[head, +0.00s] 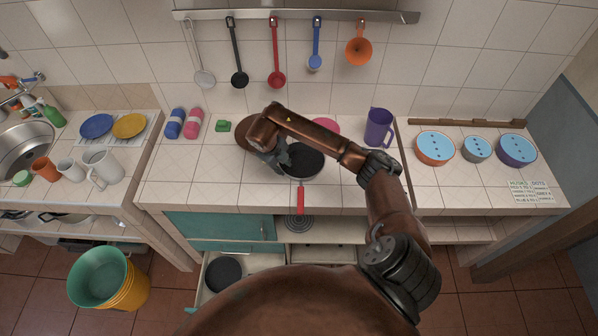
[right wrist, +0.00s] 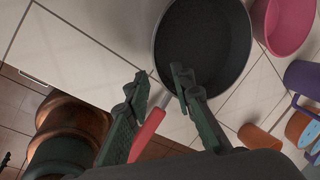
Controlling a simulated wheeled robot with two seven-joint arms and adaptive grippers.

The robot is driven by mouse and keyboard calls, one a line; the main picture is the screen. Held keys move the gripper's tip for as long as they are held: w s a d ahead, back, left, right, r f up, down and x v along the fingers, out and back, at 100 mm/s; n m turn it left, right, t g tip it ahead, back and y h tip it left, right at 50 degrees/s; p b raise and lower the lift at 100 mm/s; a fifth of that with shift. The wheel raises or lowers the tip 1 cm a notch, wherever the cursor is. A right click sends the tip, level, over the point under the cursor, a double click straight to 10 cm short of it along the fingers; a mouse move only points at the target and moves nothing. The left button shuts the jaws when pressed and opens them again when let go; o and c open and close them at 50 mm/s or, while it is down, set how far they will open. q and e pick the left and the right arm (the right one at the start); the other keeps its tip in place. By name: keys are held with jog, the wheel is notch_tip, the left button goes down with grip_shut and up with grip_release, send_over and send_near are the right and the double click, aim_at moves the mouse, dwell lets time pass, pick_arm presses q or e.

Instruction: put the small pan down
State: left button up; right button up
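The small pan (head: 306,163), black with a red handle (head: 300,198), rests on the tiled counter, its handle pointing to the front edge. In the right wrist view the pan (right wrist: 196,45) is at the top and its red handle (right wrist: 147,134) runs down between the fingers. My right gripper (head: 284,160) is at the pan's left side in the head view, partly hidden by my arm. In the right wrist view its fingers (right wrist: 158,80) are apart, with gaps to the handle. My left gripper is not in view.
A pink bowl (head: 325,126) sits behind the pan, and a purple pitcher (head: 378,128) stands to its right. Blue and pink bottles (head: 192,124) and a green item (head: 223,126) are to the left. An open drawer below holds another black pan (head: 224,273). Utensils hang above.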

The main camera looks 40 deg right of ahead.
jog(key=x, duration=0.2)
jog(key=p+x, duration=0.1)
jog(key=x, duration=0.4)
jog(key=shift+a+f, duration=0.1)
jog(key=shift+a, duration=0.25)
jog(key=shift+c, duration=0.2)
grip_shut()
